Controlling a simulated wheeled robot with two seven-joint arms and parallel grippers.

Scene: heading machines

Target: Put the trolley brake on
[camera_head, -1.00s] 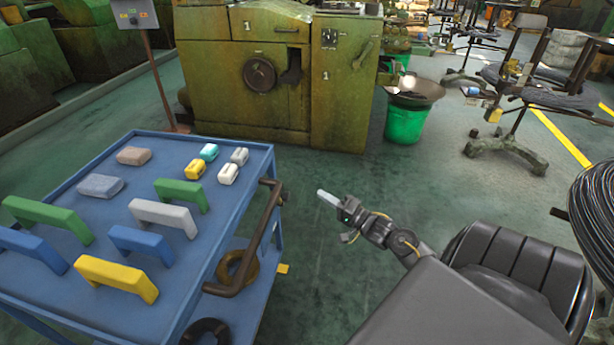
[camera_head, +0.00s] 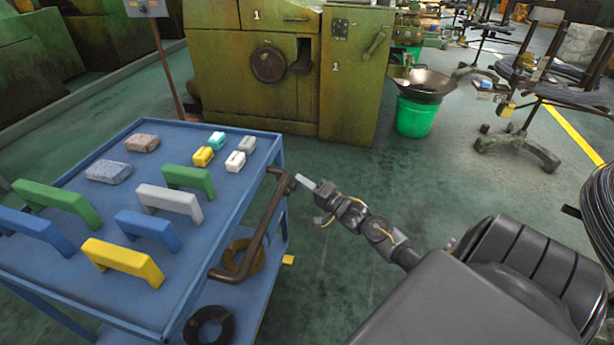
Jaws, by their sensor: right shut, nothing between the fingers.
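The blue trolley (camera_head: 108,312) stands at the left with a brown push handle (camera_head: 262,232) on its right side. A small yellow pedal (camera_head: 288,260) sticks out low at the trolley's right side, past the handle; it looks like the brake, but its position up or down cannot be told. My right gripper (camera_head: 306,182) is shut and empty. In the picture its tip is just right of the handle's upper end; whether they touch cannot be told. My left gripper is not in view.
On the trolley top lie coloured grips, such as a yellow one (camera_head: 124,260), and several small blocks. Dark rings (camera_head: 208,325) lie on the lower shelf. A green machine (camera_head: 262,70) and green bin (camera_head: 413,115) stand behind. Floor right of the trolley is clear.

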